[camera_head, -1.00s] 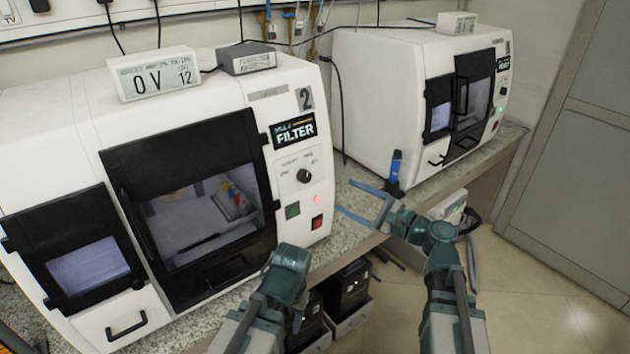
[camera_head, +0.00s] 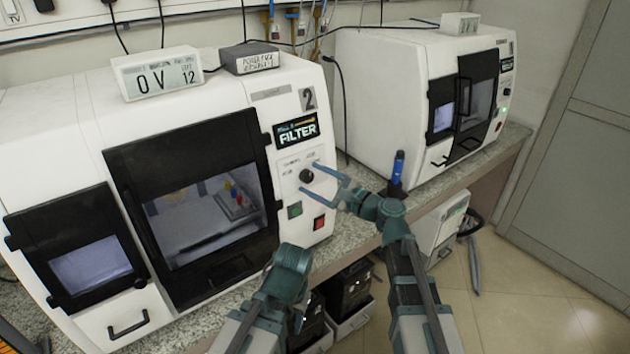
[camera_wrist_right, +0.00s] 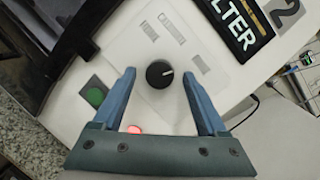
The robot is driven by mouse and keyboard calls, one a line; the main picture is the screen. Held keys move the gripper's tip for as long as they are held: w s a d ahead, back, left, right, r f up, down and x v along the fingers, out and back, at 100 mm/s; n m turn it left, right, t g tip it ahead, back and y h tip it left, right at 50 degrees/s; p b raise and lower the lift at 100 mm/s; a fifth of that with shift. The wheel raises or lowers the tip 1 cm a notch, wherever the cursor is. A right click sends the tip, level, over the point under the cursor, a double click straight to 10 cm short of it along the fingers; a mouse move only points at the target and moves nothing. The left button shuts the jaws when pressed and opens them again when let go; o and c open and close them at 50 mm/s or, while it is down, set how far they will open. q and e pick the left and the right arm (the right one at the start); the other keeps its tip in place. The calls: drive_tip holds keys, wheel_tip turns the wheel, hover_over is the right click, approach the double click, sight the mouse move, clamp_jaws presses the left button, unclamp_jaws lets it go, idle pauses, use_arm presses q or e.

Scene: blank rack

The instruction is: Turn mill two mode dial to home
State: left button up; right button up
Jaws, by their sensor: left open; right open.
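Mill two (camera_head: 60,125) is the large white machine at left, marked with a 2 and a screen (camera_head: 297,130) reading FILTER. Its mode dial (camera_head: 306,176) is a black round knob with a white pointer line, on a white panel below the screen. In the right wrist view the dial (camera_wrist_right: 159,74) lies between the two blue fingers of my open right gripper (camera_wrist_right: 158,82), with gaps on both sides. In the head view my right gripper (camera_head: 316,183) reaches the dial from the right. My left gripper (camera_head: 292,262) is low in front of the mill, its fingers hidden.
A green button (camera_head: 295,210) and a red button (camera_head: 319,222) sit below the dial. A second white machine (camera_head: 385,90) stands at the back right. A blue pen-like item (camera_head: 398,166) stands on the counter between them.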

clamp_jaws()
idle(0.4)
drive_tip(key=n+p, duration=0.1)
drive_tip(key=n+g+p, duration=0.1)
drive_tip(key=n, duration=0.1)
drive_tip(key=shift+r, duration=0.3)
drive_tip(key=n+g+h+p, duration=0.1)
drive_tip(key=n+p, duration=0.2)
drive_tip(key=n, duration=0.2)
drive_tip(key=shift+r, duration=0.15)
drive_tip(key=n+h+p, duration=0.1)
drive_tip(key=n+p, duration=0.1)
drive_tip(key=n, duration=0.2)
drive_tip(key=shift+a+p, duration=0.1)
drive_tip(key=shift+p, duration=0.2)
drive_tip(key=shift+s+n+h+p, duration=0.1)
drive_tip(key=shift+n+h+p, duration=0.65)
drive_tip(key=shift+n, duration=0.75)
